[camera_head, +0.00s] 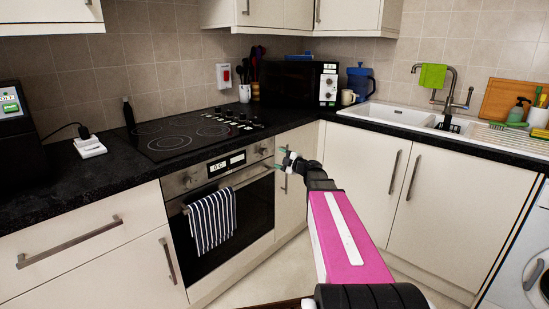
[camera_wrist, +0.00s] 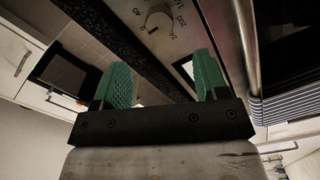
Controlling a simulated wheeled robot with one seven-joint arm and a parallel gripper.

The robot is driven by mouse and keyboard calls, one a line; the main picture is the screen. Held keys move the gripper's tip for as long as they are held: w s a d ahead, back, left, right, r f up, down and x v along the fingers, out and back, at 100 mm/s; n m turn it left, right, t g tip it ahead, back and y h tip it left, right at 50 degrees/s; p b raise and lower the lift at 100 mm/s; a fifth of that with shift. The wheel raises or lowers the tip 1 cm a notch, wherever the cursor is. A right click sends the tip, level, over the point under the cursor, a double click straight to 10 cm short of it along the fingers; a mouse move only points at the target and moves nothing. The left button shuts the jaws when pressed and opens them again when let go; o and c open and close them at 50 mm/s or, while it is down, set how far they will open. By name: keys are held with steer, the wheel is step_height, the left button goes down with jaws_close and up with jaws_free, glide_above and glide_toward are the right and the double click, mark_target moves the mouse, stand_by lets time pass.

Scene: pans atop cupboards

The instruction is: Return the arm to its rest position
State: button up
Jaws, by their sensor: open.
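My gripper (camera_head: 283,162) is open and empty, in front of the right end of the oven panel in the head view. In the wrist view my gripper (camera_wrist: 158,88) shows two green fingertips spread apart with nothing between them. My arm reaches forward from the bottom of the head view, with a pink and white link. The oven (camera_head: 218,184) stands just left of my gripper. Its knob (camera_wrist: 158,20) and panel show close beyond the fingers in the wrist view. I cannot tell whether the gripper touches the cupboard or oven.
A striped towel (camera_head: 212,220) hangs on the oven handle (camera_head: 250,178). The black worktop (camera_head: 90,175) edge runs above the gripper. The hob (camera_head: 185,132) is bare. Closed cupboards (camera_head: 450,205) stand to the right. A washing machine (camera_head: 528,265) is at the far right. Some floor (camera_head: 270,275) is clear.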

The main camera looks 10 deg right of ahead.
steer(key=shift+s+d, duration=0.2)
steer(key=shift+s, duration=0.1)
steer(key=s+a+f+m+g+h, duration=0.1)
steer(key=s+a+f+m+g, duration=0.4)
steer(key=s+f, duration=0.25)
steer(key=s+a+f+m+g+h, duration=0.2)
steer(key=s+a+f+m+g, duration=0.25)
steer(key=s+f, duration=0.35)
steer(key=s+d+f+m+g+h, duration=0.1)
steer(key=s+f+m+g+h, duration=0.1)
steer(key=s+f+m+h, duration=0.1)
steer(key=s+d+f+m+g+h, duration=0.2)
steer(key=s+f+m+g+h, duration=0.1)
steer(key=s+m, duration=0.4)
steer(key=shift+s+d+f+m+h, duration=0.15)
steer(key=shift+s+f+m+h, duration=0.2)
steer(key=shift+s+f+h, duration=0.9)
steer(key=shift+s+r+y, duration=0.15)
steer(key=shift+s+y, duration=0.15)
steer(key=shift+y, duration=0.15)
